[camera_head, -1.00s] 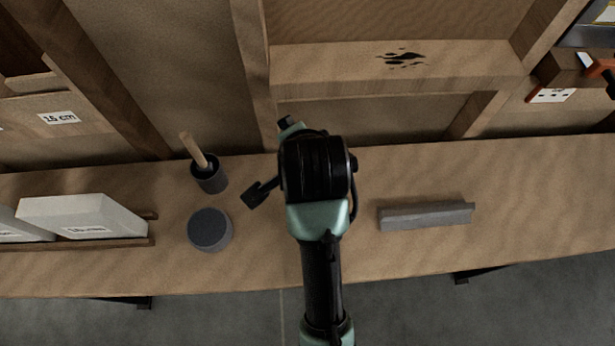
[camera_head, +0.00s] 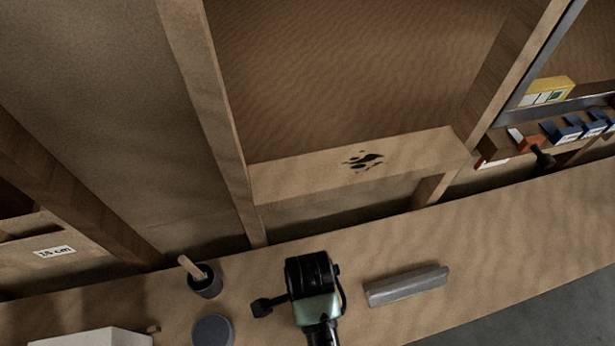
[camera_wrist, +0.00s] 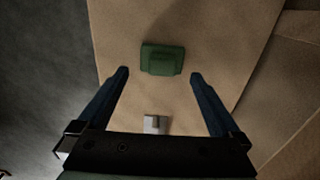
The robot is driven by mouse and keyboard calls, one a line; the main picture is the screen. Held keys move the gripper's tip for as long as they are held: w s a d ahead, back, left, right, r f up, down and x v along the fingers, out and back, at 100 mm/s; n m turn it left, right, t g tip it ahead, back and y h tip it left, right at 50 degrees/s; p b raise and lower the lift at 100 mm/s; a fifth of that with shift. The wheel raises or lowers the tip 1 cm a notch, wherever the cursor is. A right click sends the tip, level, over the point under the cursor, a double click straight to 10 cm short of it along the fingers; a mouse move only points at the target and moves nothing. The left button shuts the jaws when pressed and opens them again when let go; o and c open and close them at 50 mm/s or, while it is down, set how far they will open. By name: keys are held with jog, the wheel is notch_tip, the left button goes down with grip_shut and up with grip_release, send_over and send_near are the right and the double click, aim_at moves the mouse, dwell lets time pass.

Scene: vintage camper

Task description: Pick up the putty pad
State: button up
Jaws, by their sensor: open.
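In the wrist view, a dark green block with a raised middle (camera_wrist: 162,59) lies on the wooden bench top; I take it to be the putty pad. My gripper (camera_wrist: 160,74) is open, with one dark blue finger on either side of the picture. The green block shows just beyond the fingertips, roughly centred between them, and nothing is held. I cannot tell the height of the fingers above the bench. In the head view, my dark wrist hides the fingers, and the green block does not show.
A small pale grey object (camera_wrist: 155,124) lies between the fingers, nearer the palm. On the bench (camera_head: 520,245) are a long grey bar (camera_head: 405,285), a dark round tin (camera_head: 212,331) and a dark cup with a wooden handle (camera_head: 205,281). A white block (camera_head: 95,338) is at lower left.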

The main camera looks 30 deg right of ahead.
notch_tip(320, 180, down, 6)
jog(key=shift+w+r, duration=0.15)
jog(key=c, duration=1.2)
